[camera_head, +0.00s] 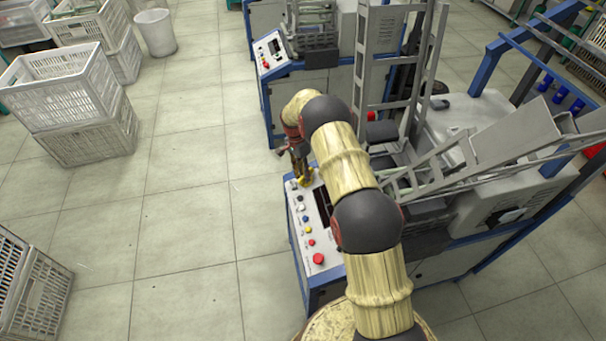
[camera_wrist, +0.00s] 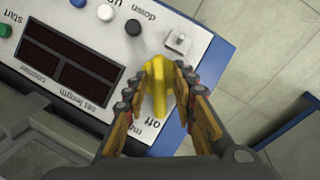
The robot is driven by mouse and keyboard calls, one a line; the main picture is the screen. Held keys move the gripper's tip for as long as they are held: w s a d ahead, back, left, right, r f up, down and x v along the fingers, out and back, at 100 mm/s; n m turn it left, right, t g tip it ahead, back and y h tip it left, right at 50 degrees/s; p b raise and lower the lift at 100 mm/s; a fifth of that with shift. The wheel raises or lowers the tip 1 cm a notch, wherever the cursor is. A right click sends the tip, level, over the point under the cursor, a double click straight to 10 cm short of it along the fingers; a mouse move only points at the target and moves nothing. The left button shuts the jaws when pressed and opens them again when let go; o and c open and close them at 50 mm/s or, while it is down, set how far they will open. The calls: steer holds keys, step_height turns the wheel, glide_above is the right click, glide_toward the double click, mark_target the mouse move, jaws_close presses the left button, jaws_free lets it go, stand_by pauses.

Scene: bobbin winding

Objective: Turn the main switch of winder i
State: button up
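The main switch (camera_wrist: 157,88) is a yellow rotary handle near the corner of the winder's light grey control panel (camera_wrist: 110,55). In the wrist view, the words "main" and "off" are printed by it. My gripper (camera_wrist: 164,72) has one finger on each side of the yellow handle. The fingertips are very close to it; whether they press on it is unclear. In the head view, the switch (camera_head: 305,179) is small at the far end of the panel, with my gripper (camera_head: 300,165) over it. My arm hides part of the panel and winder.
The panel also carries a metal toggle (camera_wrist: 177,42), black, white, blue and green buttons, a dark display (camera_wrist: 70,60) and a red stop button (camera_head: 318,258). Another winder (camera_head: 270,50) stands behind. White crates (camera_head: 75,100) stand at left. The tiled floor between is clear.

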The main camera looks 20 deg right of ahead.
steer(key=shift+o, duration=0.4)
steer(key=v, duration=1.2)
